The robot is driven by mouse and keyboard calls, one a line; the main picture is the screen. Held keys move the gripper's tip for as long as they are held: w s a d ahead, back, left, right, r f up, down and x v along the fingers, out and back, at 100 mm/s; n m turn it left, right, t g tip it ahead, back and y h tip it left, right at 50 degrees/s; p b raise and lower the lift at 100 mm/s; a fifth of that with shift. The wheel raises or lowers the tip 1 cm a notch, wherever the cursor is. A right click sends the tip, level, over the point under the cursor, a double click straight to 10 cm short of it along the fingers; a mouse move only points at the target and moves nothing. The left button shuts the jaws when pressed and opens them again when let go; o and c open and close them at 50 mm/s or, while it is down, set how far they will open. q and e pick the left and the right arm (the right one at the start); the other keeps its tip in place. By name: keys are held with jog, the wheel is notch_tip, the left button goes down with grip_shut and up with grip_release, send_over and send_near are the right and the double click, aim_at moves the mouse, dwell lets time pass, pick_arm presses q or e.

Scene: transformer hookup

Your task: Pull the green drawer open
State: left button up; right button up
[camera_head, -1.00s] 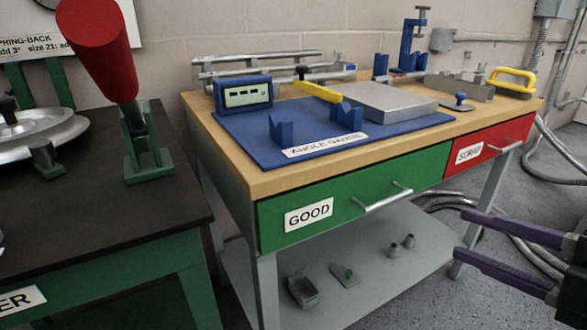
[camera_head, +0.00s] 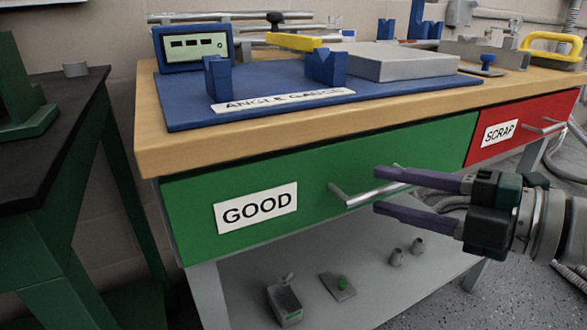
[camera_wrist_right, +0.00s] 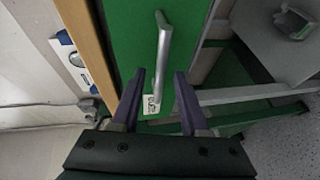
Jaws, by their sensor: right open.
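The green drawer (camera_head: 325,172) with the GOOD label is in the front of the wooden bench and appears shut. Its metal bar handle (camera_head: 368,194) runs across the front, right of the label. My right gripper (camera_head: 377,191) is open, coming in from the right, its purple fingers one above and one below the right part of the handle in the head view. In the right wrist view the handle (camera_wrist_right: 163,55) lies ahead of the open fingers, roughly in line with the gap between them. The fingers do not visibly close on it. My left gripper is out of view.
The red SCRAP drawer (camera_head: 522,126) sits to the right. On the bench top are a blue angle gauge plate (camera_head: 180,113) and a grey block. A lower shelf (camera_head: 370,285) holds small parts. A dark table (camera_head: 50,140) stands at left.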

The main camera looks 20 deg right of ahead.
jog(key=shift+x, duration=0.9)
grip_shut()
dwell(0.9)
